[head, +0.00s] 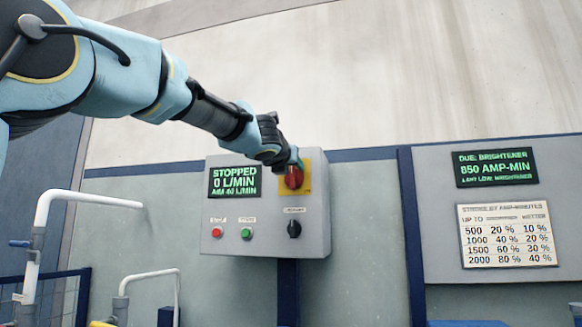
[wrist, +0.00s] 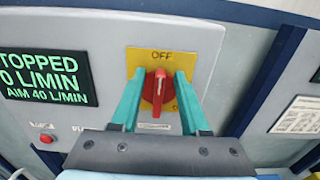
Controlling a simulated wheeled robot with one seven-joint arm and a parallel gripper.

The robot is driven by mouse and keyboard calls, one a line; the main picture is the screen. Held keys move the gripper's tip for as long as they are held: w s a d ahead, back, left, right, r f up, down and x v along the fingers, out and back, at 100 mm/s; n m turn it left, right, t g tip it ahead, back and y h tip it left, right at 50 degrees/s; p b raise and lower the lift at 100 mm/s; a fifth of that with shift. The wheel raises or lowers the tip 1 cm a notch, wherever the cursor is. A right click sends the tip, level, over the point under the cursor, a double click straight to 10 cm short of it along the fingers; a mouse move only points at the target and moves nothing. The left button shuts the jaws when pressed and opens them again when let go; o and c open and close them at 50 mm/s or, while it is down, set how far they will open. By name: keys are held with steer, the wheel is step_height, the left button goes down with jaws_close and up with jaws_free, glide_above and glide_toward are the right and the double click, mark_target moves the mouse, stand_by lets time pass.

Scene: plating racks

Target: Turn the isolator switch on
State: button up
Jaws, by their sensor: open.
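The isolator switch is a red rotary handle (wrist: 158,88) on a yellow plate (wrist: 188,57) marked OFF at the top; the handle stands upright, towards OFF. In the head view the red handle (head: 293,178) is at the upper right of a grey control box (head: 262,213), partly hidden by my gripper. My gripper (wrist: 158,85) has its two teal fingers apart, one on each side of the handle. I cannot tell whether the fingers touch it. My gripper also shows in the head view (head: 296,159), in front of the yellow plate.
A green-lit display (head: 235,181) on the box reads STOPPED, 0 L/MIN. Below are a red button (head: 217,232), a green button (head: 247,233) and a black knob (head: 294,229). Another panel (head: 437,228) stands to the right. White pipes (head: 88,199) rise at lower left.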

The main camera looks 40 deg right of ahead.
mark_target(304, 179)
jaws_close()
steer(key=shift+s+m, duration=0.1)
steer(key=shift+m, duration=0.3)
stand_by(0.4)
steer(key=m+p, duration=0.1)
steer(key=m, duration=0.3)
steer(key=s+d+f+m+p, duration=0.1)
steer(key=m, duration=0.3)
steer(key=s+m+p, duration=0.1)
steer(key=m+p, duration=0.1)
steer(key=m, duration=0.2)
steer(key=shift+d+f+m, duration=0.15)
steer(key=shift+f+m, duration=0.1)
steer(key=shift+m, duration=0.15)
steer(key=shift+f+m+p, duration=0.3)
steer(key=shift+m, duration=0.8)
steer(key=shift+f+m+p, duration=0.25)
steer(key=shift+m+p, duration=0.05)
steer(key=shift+m, duration=0.8)
jaws_free()
